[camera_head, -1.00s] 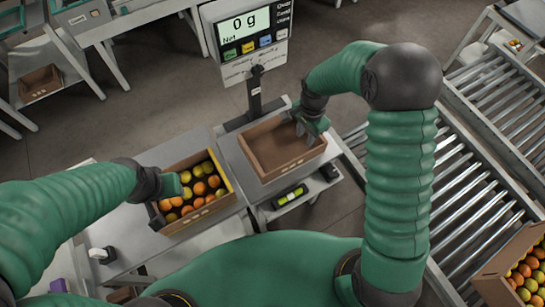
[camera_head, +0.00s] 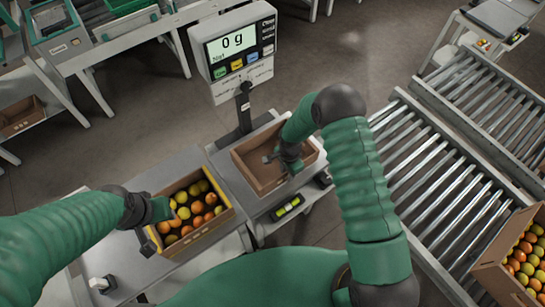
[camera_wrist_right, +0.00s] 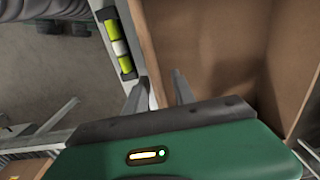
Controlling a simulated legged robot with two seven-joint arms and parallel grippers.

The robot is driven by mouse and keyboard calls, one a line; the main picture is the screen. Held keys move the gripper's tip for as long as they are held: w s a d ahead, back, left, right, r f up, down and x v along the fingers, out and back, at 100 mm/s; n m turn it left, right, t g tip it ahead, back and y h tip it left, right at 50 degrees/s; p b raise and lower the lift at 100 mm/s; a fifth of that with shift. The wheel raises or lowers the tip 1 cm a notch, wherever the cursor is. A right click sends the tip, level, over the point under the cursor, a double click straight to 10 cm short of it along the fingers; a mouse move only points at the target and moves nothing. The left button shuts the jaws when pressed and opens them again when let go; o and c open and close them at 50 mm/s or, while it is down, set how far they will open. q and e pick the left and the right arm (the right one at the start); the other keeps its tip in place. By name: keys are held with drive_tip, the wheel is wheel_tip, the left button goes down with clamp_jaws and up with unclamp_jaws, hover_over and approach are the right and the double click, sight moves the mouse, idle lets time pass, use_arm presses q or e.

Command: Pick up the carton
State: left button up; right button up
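An empty brown carton (camera_head: 262,183) sits on the weighing scale's plate, with the display (camera_head: 232,42) reading 0 g. My right gripper (camera_head: 280,158) is over this carton, towards its right side. In the right wrist view the fingers (camera_wrist_right: 158,92) stand apart, and the carton's wall edge (camera_wrist_right: 148,50) shows between them; contact is not clear. A second carton (camera_head: 203,236), full of orange and yellow-green tomatoes (camera_head: 195,206), stands to the left. My left gripper (camera_head: 160,210) is at its left side; its fingers are hidden.
A spirit level (camera_head: 288,207) with yellow-green vials lies at the scale's front. A roller conveyor (camera_head: 425,165) runs along the right, with another full carton (camera_head: 497,275) on it. The scale's post (camera_head: 243,110) rises behind the empty carton.

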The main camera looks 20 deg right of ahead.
drive_tip(key=shift+f, duration=0.7)
drive_tip(key=shift+w+d+f, duration=0.1)
drive_tip(key=shift+d+f, duration=0.15)
drive_tip(key=shift+f, duration=0.05)
drive_tip(key=shift+d+f, duration=0.1)
drive_tip(key=shift+d, duration=0.6)
drive_tip(key=shift+c, duration=2.4)
clamp_jaws()
drive_tip(key=shift+a, duration=0.65)
drive_tip(key=shift+d, duration=0.5)
use_arm(q)
drive_tip(key=shift+d+r, duration=0.15)
drive_tip(key=shift+d, duration=0.65)
